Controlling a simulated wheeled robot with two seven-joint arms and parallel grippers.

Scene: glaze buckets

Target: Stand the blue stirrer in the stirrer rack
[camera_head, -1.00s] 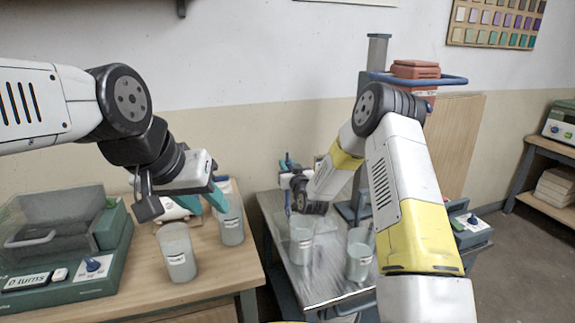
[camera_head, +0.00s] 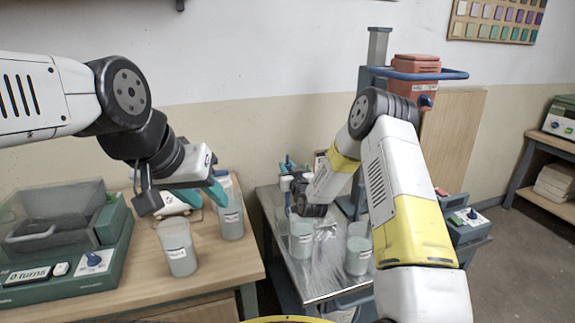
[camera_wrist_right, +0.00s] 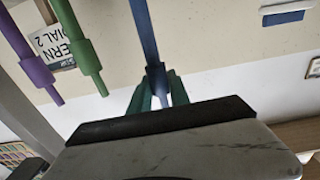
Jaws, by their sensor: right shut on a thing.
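In the right wrist view, my right gripper (camera_wrist_right: 157,92) has its teal fingers shut on the blue stirrer (camera_wrist_right: 147,38), near a thicker collar; its shaft runs up out of that view. Green (camera_wrist_right: 82,45) and purple (camera_wrist_right: 28,55) stirrers show apart from it at the left. In the head view, my right gripper (camera_head: 305,208) is at the far part of the metal cart, its fingers mostly hidden by my wrist. The stirrer rack cannot be made out clearly. My left gripper (camera_head: 204,196) is open beside the cups on the wooden table, with nothing seen in it.
Two cups, a front one (camera_head: 178,250) and a back one (camera_head: 231,218), stand on the wooden table (camera_head: 215,270). A green machine (camera_head: 75,260) fills the table's left side.

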